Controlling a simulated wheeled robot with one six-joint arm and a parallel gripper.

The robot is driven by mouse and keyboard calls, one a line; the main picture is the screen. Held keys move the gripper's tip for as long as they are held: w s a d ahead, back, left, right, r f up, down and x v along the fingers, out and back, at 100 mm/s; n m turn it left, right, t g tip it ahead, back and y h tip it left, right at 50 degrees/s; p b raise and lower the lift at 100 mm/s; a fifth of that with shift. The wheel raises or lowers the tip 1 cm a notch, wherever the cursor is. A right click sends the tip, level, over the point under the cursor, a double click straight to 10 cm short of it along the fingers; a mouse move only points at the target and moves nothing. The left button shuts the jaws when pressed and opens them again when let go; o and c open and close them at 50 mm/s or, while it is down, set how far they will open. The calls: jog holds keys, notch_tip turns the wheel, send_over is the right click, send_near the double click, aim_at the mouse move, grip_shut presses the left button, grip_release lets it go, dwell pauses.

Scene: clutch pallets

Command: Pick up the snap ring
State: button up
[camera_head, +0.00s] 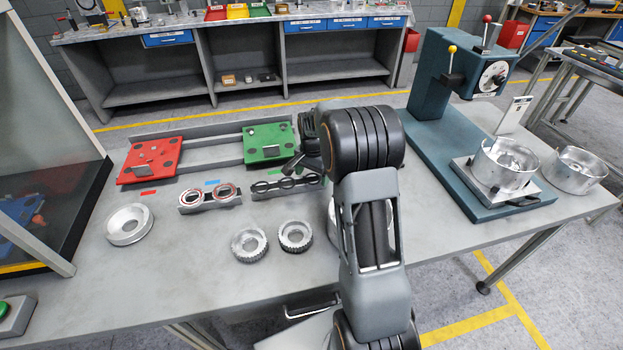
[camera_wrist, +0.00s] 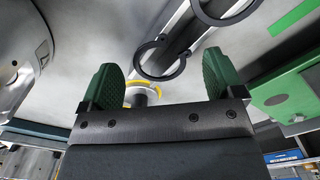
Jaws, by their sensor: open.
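Black snap rings (camera_head: 286,184) sit in a row on a grey holder (camera_head: 288,192) in the middle of the bench. In the wrist view, one black ring (camera_wrist: 137,57) lies just beyond my fingertips, roughly centred between them, and a second ring (camera_wrist: 226,20) is farther off at the top. My gripper (camera_wrist: 162,75) has two green fingers, spread apart with nothing between them. In the head view my gripper (camera_head: 293,165) is just above and behind the holder, partly hidden by my own wrist.
A green pallet (camera_head: 262,155) and a red pallet (camera_head: 150,170) lie behind. Toothed metal rings (camera_head: 249,244) and a larger ring (camera_head: 128,224) stand in front. A teal press (camera_head: 440,120) stands at right.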

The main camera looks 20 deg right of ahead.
jog(key=shift+f, duration=0.1)
dwell(0.4)
jog(key=c, duration=0.9)
